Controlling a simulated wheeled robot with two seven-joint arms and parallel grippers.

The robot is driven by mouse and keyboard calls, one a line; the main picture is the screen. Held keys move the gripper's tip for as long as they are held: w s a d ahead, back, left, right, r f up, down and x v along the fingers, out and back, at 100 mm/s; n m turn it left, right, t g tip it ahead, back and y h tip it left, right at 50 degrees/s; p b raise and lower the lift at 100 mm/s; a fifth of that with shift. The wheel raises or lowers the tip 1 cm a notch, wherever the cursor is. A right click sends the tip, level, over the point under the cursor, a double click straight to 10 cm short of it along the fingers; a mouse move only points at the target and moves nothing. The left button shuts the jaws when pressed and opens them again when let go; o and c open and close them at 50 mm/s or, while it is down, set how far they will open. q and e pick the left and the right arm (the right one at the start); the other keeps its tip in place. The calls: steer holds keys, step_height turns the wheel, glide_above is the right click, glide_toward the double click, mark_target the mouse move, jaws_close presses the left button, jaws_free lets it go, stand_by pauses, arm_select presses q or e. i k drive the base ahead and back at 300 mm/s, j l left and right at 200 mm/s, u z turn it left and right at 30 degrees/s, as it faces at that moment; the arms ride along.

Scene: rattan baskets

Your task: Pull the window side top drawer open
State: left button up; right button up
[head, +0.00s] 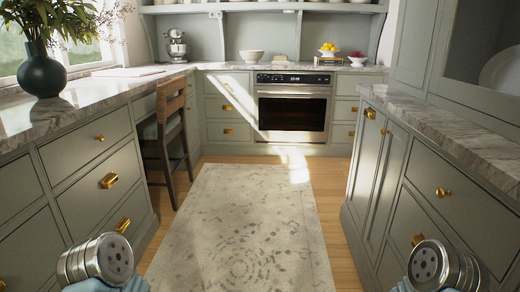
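The window (85,52) is on the left, above the left counter. The green-grey cabinet under that counter has a top drawer (78,150) with a small brass knob (99,138). The drawer looks shut, its front flush with the cabinet. Rounded metal links of my arms show at the bottom left and bottom right. Neither gripper can be made out, and nothing is seen touching the drawer.
A wooden chair (171,125) stands at the left counter beyond the drawers. A patterned rug (240,225) covers the open floor between the counters. The right cabinet (420,205) bounds the aisle, and an oven (292,107) is at the back. A dark vase (42,74) stands on the left counter.

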mark_target(213, 83)
steer(key=i, duration=5.35)
